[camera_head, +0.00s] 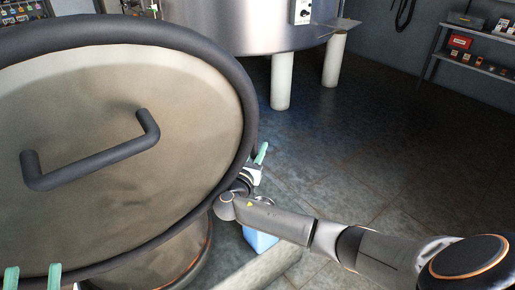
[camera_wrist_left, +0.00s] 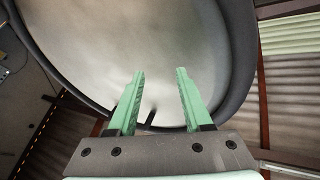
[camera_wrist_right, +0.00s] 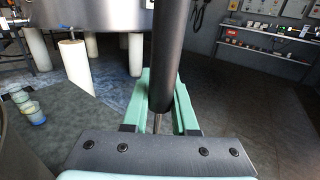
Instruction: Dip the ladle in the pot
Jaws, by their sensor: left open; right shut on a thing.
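A large round lid (camera_head: 110,110) with a dark rim and dark bar handle fills the left of the head view. Below it is a steel body with an orange-brown edge (camera_head: 185,262), perhaps the pot; its opening is hidden. My left gripper (camera_head: 32,275) is open and empty at the lower left. In the left wrist view its fingers (camera_wrist_left: 160,90) stand apart before the pale lid (camera_wrist_left: 110,45). My right gripper (camera_head: 260,158) is beside the lid's right edge, partly hidden. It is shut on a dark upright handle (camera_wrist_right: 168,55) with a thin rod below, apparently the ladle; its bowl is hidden.
A large steel tank (camera_head: 245,30) on white legs stands behind. A shelf (camera_head: 475,62) with small boxes is at the far right. A light-blue object (camera_head: 260,240) is below my right arm. Floor right of centre is clear.

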